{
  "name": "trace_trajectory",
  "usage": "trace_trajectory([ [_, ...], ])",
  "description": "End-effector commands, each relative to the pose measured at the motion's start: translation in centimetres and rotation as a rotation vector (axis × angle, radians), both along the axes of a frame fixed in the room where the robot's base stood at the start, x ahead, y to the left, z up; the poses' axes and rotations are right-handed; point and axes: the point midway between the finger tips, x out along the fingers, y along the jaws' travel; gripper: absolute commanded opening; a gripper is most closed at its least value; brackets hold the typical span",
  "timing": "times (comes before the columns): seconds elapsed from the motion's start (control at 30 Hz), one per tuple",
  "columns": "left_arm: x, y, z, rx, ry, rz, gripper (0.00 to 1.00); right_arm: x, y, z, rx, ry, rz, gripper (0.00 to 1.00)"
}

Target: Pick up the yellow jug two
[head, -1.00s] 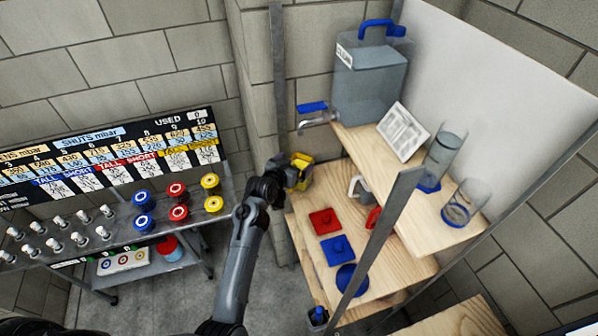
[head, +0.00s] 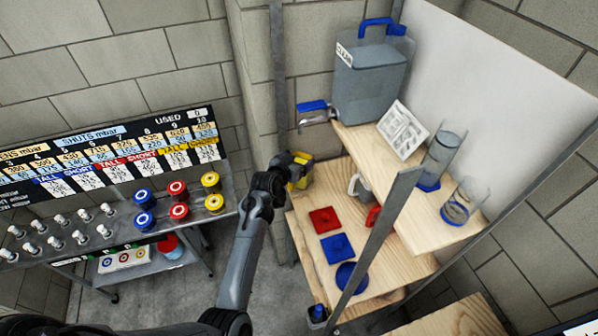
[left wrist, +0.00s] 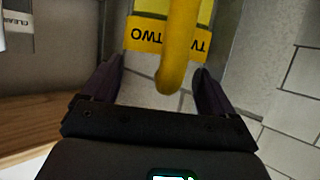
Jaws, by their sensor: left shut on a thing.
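My left gripper (head: 290,173) is at the left rear corner of the lower wooden shelf, shut on the yellow jug two (head: 303,172). In the left wrist view the jug's yellow handle (left wrist: 177,50) lies between the two dark fingers of the gripper (left wrist: 157,84). A yellow label reading "TWO" (left wrist: 144,36) shows behind the handle. The gripper hides much of the jug in the head view, and I cannot tell there whether the jug touches the shelf. My right gripper is not in view.
The lower shelf (head: 305,228) holds a red square lid (head: 324,220), a blue square lid (head: 337,247) and a white jug with a red part (head: 360,187). Above stands a grey tank (head: 369,80) with a blue-handled tap (head: 313,112). A metal post (head: 375,245) crosses in front.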

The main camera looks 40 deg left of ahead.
Motion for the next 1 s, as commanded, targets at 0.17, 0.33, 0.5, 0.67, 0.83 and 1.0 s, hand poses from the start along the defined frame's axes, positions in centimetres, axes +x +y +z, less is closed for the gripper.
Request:
trace_trajectory([
  [0.17, 0.0, 0.0, 0.2, 0.001, -0.004, 0.000, 0.04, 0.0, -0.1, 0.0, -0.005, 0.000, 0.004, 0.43],
  [0.33, 0.0, 0.0, 0.2, 0.001, -0.003, 0.000, 0.04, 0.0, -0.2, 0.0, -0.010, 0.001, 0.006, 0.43],
  [0.5, 0.0, 0.0, 0.3, 0.001, -0.003, 0.000, 0.04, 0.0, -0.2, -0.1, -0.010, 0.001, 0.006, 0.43],
  [0.67, 0.1, 0.0, 0.6, 0.001, -0.003, 0.000, 0.04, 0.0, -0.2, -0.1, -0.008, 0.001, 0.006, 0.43],
  [0.83, 0.1, 0.1, 1.4, 0.002, -0.006, 0.001, 0.04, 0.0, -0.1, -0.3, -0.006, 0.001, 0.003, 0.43],
  [1.0, 0.1, 0.0, 2.5, 0.002, -0.006, 0.001, 0.04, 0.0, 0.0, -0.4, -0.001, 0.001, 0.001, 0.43],
])
